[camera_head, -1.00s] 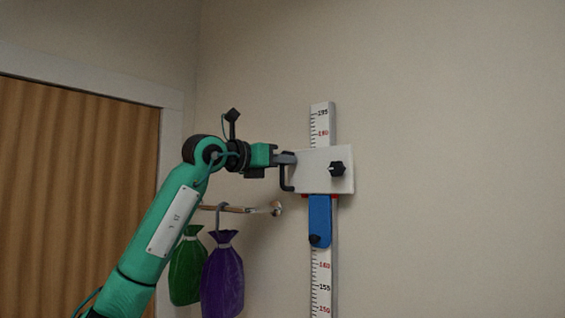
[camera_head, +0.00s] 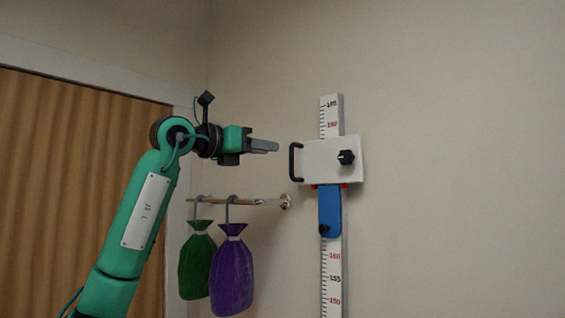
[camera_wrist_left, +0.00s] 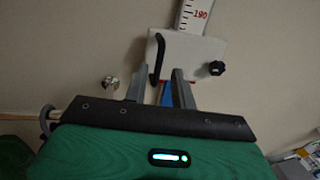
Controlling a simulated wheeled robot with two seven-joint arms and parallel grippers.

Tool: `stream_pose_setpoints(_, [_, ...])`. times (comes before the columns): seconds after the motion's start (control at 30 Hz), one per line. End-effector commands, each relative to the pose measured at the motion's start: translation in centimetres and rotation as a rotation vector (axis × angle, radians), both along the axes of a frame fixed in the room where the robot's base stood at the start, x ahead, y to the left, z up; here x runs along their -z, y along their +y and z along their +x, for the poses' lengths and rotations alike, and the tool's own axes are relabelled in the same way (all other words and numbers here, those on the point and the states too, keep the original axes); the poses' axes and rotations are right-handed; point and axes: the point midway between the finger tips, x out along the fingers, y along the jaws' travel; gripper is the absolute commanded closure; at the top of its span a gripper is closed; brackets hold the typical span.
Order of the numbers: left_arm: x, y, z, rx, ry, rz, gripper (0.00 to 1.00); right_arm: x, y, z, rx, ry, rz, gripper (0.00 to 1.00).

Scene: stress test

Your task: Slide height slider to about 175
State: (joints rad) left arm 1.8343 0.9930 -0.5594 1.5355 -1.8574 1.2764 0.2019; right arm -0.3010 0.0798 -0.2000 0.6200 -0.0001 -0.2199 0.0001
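The height slider is a white plate (camera_head: 325,165) with a black handle (camera_head: 294,162) on its left side and a black knob (camera_head: 346,157). It sits on a vertical ruler (camera_head: 331,118), covering the scale between 190 above and roughly 160 below, with a blue part (camera_head: 330,208) hanging under it. Red tips show at the plate's lower edge. My left gripper (camera_head: 276,146) is just left of the handle, apart from it. In the left wrist view its fingers (camera_wrist_left: 158,78) are spread and empty, with the handle (camera_wrist_left: 156,60) beyond them. My right gripper is not in view.
A peg rail (camera_head: 262,202) sticks out below my left gripper. A green bag (camera_head: 198,262) and a purple bag (camera_head: 232,272) hang from it. A brown curtain (camera_head: 75,190) is at the left. The wall right of the ruler is clear.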

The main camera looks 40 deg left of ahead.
Motion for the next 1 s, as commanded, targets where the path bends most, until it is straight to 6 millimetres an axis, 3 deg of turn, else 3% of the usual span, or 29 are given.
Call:
stream_pose_setpoints(0.1, [0.3, 0.8, -2.4, -0.001, -0.004, -0.001, 0.74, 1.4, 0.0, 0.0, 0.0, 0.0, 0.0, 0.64])
stream_pose_setpoints(0.3, [0.1, 1.4, -4.8, -0.001, -0.001, 0.0, 0.74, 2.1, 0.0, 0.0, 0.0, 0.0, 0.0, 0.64])
stream_pose_setpoints(1.0, [0.0, 1.5, -5.3, 0.0, 0.0, 0.0, 0.74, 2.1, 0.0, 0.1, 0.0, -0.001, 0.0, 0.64])
